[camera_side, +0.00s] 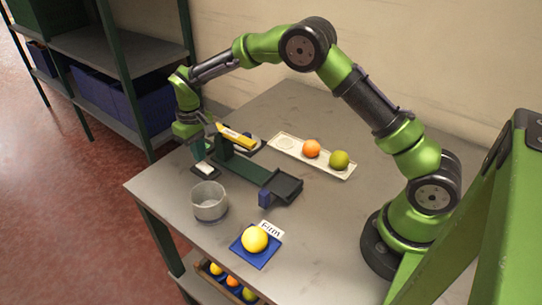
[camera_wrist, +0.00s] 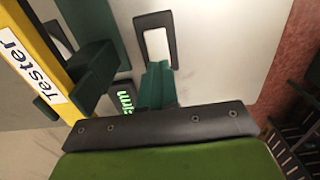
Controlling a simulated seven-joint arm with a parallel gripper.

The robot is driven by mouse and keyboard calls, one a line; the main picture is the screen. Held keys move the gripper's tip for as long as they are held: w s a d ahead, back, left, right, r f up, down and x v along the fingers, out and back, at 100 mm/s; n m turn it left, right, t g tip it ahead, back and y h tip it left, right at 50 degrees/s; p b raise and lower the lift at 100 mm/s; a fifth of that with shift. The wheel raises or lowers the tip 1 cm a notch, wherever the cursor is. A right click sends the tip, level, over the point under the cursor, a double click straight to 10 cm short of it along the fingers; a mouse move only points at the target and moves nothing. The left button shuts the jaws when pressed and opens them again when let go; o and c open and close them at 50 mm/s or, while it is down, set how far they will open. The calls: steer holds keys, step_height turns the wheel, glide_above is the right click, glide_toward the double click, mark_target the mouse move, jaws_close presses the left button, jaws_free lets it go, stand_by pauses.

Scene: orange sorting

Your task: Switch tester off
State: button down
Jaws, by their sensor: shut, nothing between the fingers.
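The tester has a yellow arm (camera_side: 236,138) over a long dark green base (camera_side: 240,170) with a dark tray at one end. In the wrist view its yellow bar (camera_wrist: 32,62) reads "Tester". A small dark display (camera_wrist: 124,96) beside it shows green lit letters that seem to read "firm". A dark frame around a white plate (camera_side: 204,168) lies on the table by the tester; it also shows in the wrist view (camera_wrist: 157,45). My gripper (camera_side: 198,158) is shut and empty, with its green fingertips (camera_wrist: 157,70) close to that frame. I cannot tell whether they touch it.
A clear bowl (camera_side: 209,205) stands in front of the tester. A yellow fruit (camera_side: 255,239) sits on a blue mat (camera_side: 262,262) beside a "firm" card (camera_side: 271,229). A white tray (camera_side: 325,168) behind holds an orange fruit (camera_side: 312,148) and a green one (camera_side: 339,160). The front right tabletop is clear.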

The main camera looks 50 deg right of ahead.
mark_target(208, 169)
steer(key=shift+f, duration=1)
stand_by(0.8)
steer(key=shift+r, duration=3.55)
steer(key=shift+f, duration=0.3)
steer(key=s, duration=0.2)
steer(key=shift+s+m, duration=0.3)
steer(key=s+d+r+m+t, duration=0.1)
steer(key=s+r+t, duration=0.1)
steer(key=s+r, duration=0.3)
steer(key=s+d+r+m+t+y, duration=0.1)
steer(key=s+r, duration=0.4)
steer(key=s, duration=0.7)
steer(key=s+d+r+m+t+y, duration=0.1)
steer(key=s+r+t, duration=0.3)
steer(key=s, duration=0.5)
steer(key=shift+s+d+r, duration=0.35)
steer(key=shift+d+r, duration=0.3)
steer(key=shift+r, duration=0.15)
